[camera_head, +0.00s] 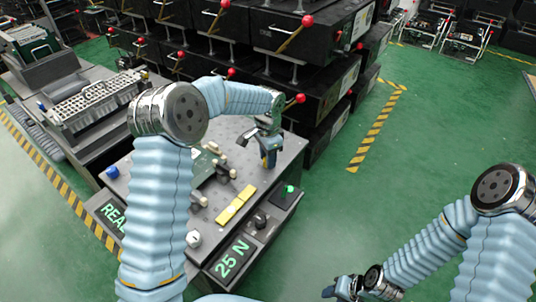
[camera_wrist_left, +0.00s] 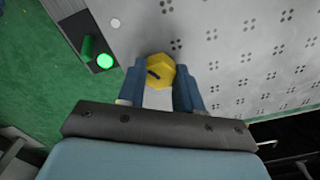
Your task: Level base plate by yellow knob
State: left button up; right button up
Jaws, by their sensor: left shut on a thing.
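The yellow knob (camera_wrist_left: 160,70) sits between the two blue fingers of my left gripper (camera_wrist_left: 160,78) in the left wrist view. My left gripper (camera_head: 268,160) is shut on it and points down at the far right part of the grey plate (camera_head: 292,152) in the head view, where the gripper hides the knob. The grey plate (camera_wrist_left: 245,60) shows groups of small holes in the wrist view. Its tilt cannot be read from these frames. My right gripper (camera_head: 345,289) is at the bottom of the head view, off the bench; its finger opening is unclear.
Black racks with red-knobbed levers (camera_head: 292,68) stand behind. Green floor (camera_head: 425,130) is clear at right.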

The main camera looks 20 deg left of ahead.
pick_arm(q)
jog(key=m+p, duration=0.1)
jog(key=m, duration=0.4)
jog(key=shift+w+r+m, duration=0.1)
jog(key=shift+r+m, duration=0.05)
jog(key=shift+m, duration=0.15)
jog(key=m+p, duration=0.1)
jog(key=m, duration=0.3)
jog(key=shift+p, duration=0.4)
jog(key=m+p, duration=0.1)
jog(key=m, duration=0.3)
jog(key=shift+m, duration=0.4)
jog(key=shift+w+m, duration=0.1)
jog(key=shift+m, duration=1.7)
jog(key=o, duration=1)
jog(key=shift+o, duration=0.2)
